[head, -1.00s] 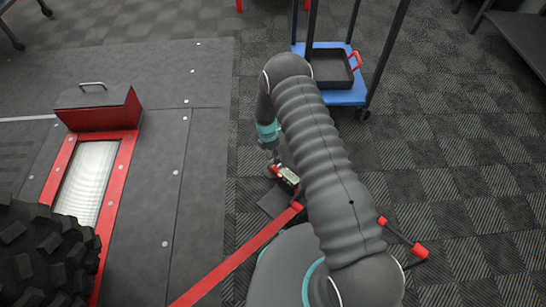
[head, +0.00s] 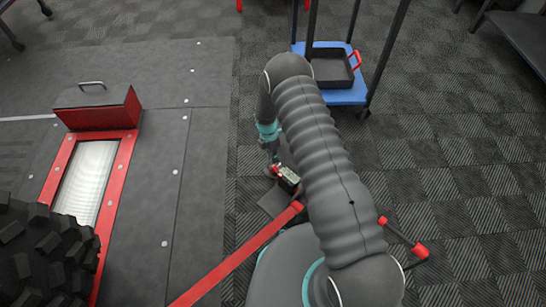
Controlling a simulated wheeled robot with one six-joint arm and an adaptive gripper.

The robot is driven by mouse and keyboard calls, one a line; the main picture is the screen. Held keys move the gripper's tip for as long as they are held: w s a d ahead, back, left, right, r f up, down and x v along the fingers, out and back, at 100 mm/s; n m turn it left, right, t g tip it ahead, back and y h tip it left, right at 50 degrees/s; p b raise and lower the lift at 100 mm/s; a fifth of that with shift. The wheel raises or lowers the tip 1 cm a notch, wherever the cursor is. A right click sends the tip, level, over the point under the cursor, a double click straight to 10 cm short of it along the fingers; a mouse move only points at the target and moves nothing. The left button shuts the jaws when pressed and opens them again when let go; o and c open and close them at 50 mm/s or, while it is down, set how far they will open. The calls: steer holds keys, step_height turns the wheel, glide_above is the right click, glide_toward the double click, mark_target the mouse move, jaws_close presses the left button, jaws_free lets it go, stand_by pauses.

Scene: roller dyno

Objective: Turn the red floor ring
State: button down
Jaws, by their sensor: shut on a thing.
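The red floor ring (head: 274,170) shows only as a small red piece low at the floor, just left of my arm. My gripper (head: 277,168) points down at it and is shut on it. The gripper's fingers and most of the ring are small and partly hidden, so I cannot tell how far the ring is turned. A dark square plate (head: 274,203) lies on the floor just below the ring in the picture.
A red strap (head: 235,257) runs from near the plate to the bottom edge. At left are the dyno deck (head: 205,140), its roller (head: 90,180), a red box (head: 100,110) and a tyre (head: 40,255). A blue trolley (head: 345,97) with a black tray stands behind.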

steer(key=m+b, duration=0.3)
steer(key=shift+d+f+m+y, duration=0.1)
steer(key=shift+f+m+y, duration=0.1)
steer(key=shift+m+y, duration=0.1)
steer(key=m+y+b, duration=0.1)
steer(key=m+b, duration=0.2)
steer(key=m, duration=0.1)
steer(key=shift+d+m, duration=0.1)
steer(key=shift+m, duration=0.2)
steer(key=m+b, duration=0.1)
steer(key=m, duration=0.2)
steer(key=shift+r+m+y+b, duration=0.1)
steer(key=shift+m+y+b, duration=0.2)
steer(key=shift+d+r+m+y+b, duration=0.1)
steer(key=shift+m+y+b, duration=0.45)
steer(key=shift+m, duration=1.45)
steer(key=shift+h, duration=0.25)
steer(key=c, duration=1.1)
jaws_free()
steer(key=shift+c, duration=0.2)
